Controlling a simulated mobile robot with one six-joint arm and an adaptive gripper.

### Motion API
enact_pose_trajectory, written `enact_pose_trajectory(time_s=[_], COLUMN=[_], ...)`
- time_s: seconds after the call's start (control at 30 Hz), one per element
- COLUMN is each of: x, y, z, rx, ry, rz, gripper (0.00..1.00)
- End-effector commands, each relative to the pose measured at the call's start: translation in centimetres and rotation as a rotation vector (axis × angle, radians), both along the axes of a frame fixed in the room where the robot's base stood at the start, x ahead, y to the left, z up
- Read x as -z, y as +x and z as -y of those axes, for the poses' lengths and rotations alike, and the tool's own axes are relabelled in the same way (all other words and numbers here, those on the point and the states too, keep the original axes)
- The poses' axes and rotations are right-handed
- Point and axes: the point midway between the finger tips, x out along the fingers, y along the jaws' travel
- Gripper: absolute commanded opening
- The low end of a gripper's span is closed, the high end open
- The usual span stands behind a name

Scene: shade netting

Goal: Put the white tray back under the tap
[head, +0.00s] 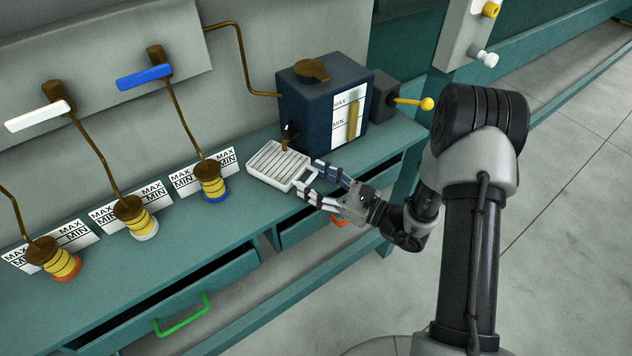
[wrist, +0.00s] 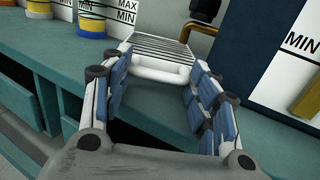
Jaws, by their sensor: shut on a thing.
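The white slatted tray (head: 276,163) is at the teal bench top, in front of the dark blue tank (head: 301,105). Its looped handle (wrist: 158,71) points toward me and lies between my fingers. My gripper (head: 309,181) is shut on the tray; in the wrist view (wrist: 158,88) the fingers flank the handle. The tap (head: 288,131), a black valve with a brass spout, is low on the tank's front, close to the tray's far edge. I cannot tell whether the tray rests flat or is just above the bench.
Yellow-banded spools with MAX/MIN cards, such as the blue-based one (head: 210,182), stand left of the tray. An open drawer with a green handle (head: 182,314) juts out below. A yellow-knobbed lever (head: 413,103) sticks out right of the tank. Bench surface (head: 215,225) in front is clear.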

Motion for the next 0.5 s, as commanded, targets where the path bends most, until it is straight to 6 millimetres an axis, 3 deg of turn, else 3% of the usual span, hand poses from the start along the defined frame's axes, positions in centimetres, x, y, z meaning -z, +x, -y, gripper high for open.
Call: enact_pose_trajectory(time_s=[0.03, 0.2, 0.23, 0.5], x=[0.94, 1.29, 1.36, 0.94], y=[-0.2, -0.31, -0.34, -0.44], z=[-0.08, -0.11, -0.13, -0.15], rx=[0.0, -0.001, -0.001, -0.003], ry=[-0.006, -0.006, -0.006, -0.005], rz=[-0.018, -0.025, -0.028, -0.032], gripper=[0.16, 0.16, 0.56, 0.74])
